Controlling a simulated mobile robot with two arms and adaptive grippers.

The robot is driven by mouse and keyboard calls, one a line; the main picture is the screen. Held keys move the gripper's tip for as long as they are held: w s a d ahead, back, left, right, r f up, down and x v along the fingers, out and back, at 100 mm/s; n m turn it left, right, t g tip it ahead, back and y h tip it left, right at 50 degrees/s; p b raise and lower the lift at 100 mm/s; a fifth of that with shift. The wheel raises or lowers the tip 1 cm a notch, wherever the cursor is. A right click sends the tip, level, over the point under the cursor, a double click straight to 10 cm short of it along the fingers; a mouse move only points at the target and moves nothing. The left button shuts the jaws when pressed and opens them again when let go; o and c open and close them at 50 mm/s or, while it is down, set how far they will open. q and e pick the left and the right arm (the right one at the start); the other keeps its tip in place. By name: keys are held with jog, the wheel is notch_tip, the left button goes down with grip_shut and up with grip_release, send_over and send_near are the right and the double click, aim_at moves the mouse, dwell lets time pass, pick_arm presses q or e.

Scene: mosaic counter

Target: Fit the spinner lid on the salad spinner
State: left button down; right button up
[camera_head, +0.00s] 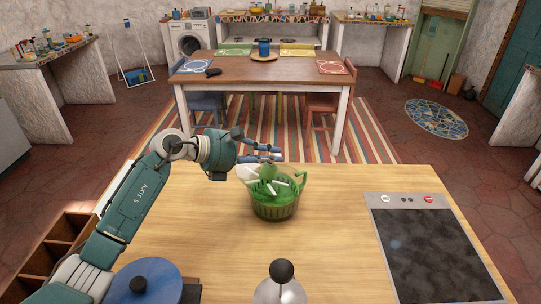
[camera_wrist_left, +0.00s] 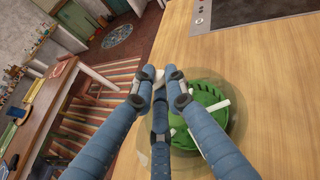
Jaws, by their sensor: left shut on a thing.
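The green salad spinner (camera_head: 276,208) stands on the wooden counter, with white and green parts showing at its top. My left gripper (camera_head: 263,152) is above its back left side, shut on a part of the spinner lid. In the left wrist view the lid (camera_wrist_left: 160,157) looks like a clear, see-through disc over the green spinner (camera_wrist_left: 212,118). My left gripper's fingers (camera_wrist_left: 160,76) close near a pale piece at the lid's edge. I cannot tell whether the lid touches the spinner's rim. My right gripper is not in view.
A dark cooktop (camera_head: 430,250) lies to the right on the counter. A blue round lid (camera_head: 146,284) and a grey thing with a black knob (camera_head: 282,272) are at the front. A wooden compartment box (camera_head: 62,236) is at the left. Counter around the spinner is clear.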

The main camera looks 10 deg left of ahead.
pick_arm(q)
jog(key=shift+w+d, duration=0.1)
jog(key=shift+d, duration=0.1)
jog(key=shift+w+d, duration=0.35)
jog(key=shift+d, duration=0.25)
jog(key=shift+w+d, duration=0.35)
jog(key=shift+d, duration=0.2)
dwell(0.7)
jog(key=shift+a+b, duration=0.1)
jog(key=shift+b, duration=0.3)
dwell(0.3)
jog(key=shift+f+b, duration=0.55)
jog(key=shift+f, duration=0.1)
dwell(0.5)
jog(key=c, duration=1.7)
grip_release()
jog(key=shift+w, duration=0.1)
jog(key=shift+f, duration=0.1)
jog(key=shift+a, duration=0.1)
notch_tip(320, 180, up, 5)
send_over(245, 177)
jog(key=shift+f, duration=0.1)
